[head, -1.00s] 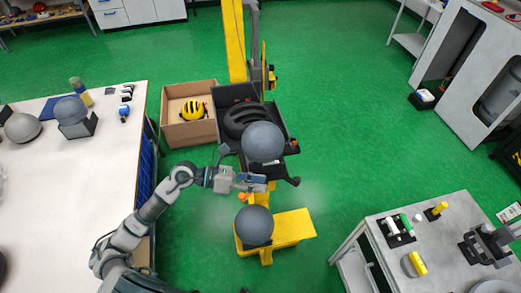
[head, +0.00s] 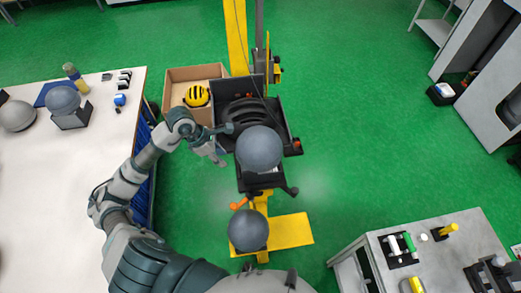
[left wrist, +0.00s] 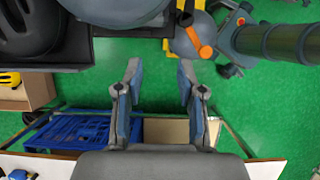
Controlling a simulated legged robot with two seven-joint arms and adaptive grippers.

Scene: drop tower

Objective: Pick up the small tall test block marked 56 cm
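I cannot make out a 56 cm marking on any object in these frames, so I cannot tell which one is the test block. My left gripper (head: 220,158) hangs over the floor beside the black tray (head: 284,108). In the left wrist view its two fingers (left wrist: 158,80) are apart with nothing between them. A grey rounded form (head: 259,148) sits on the drop tower's carriage. Another (head: 248,230) is below it, over the yellow base (head: 292,231). More grey forms stand on the left table: one on a dark block (head: 62,99), one low (head: 17,115). My right gripper is not in view.
A cardboard box (head: 176,92) holds a yellow helmet (head: 197,96). A blue crate (left wrist: 75,132) shows below the fingers. The white table (head: 62,185) is left. A grey bench (head: 448,258) with yellow and green pieces stands lower right. Green floor is open between.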

